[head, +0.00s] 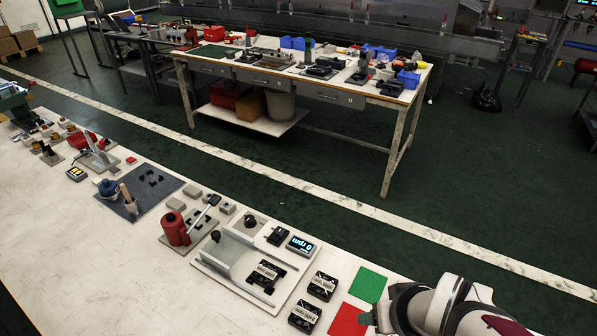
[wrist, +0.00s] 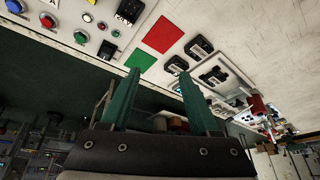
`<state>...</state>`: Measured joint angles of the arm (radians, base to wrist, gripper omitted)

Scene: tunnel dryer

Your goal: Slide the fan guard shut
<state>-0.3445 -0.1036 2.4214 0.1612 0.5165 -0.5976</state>
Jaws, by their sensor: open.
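A pale fan unit base plate (head: 205,265) lies on the near bench in the head view. A grey, see-through panel that looks like the fan guard (head: 238,250) stands on its left part, with a black knob (head: 215,236) at its left end. A black labelled part (head: 265,274) sits uncovered to the panel's right, beside a thin rail. A display reading 0 rpm (head: 300,245) stands behind. The unit is small in the wrist view (wrist: 214,76), where guard details cannot be made out. My gripper (wrist: 159,72) is open and empty, apart from the unit.
Green (head: 369,284) and red (head: 348,321) squares and two black labelled boxes (head: 322,286) (head: 304,316) lie between the unit and my arm. A red bottle-shaped object (head: 176,229) stands left of the unit. The bench's near-left surface is clear.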

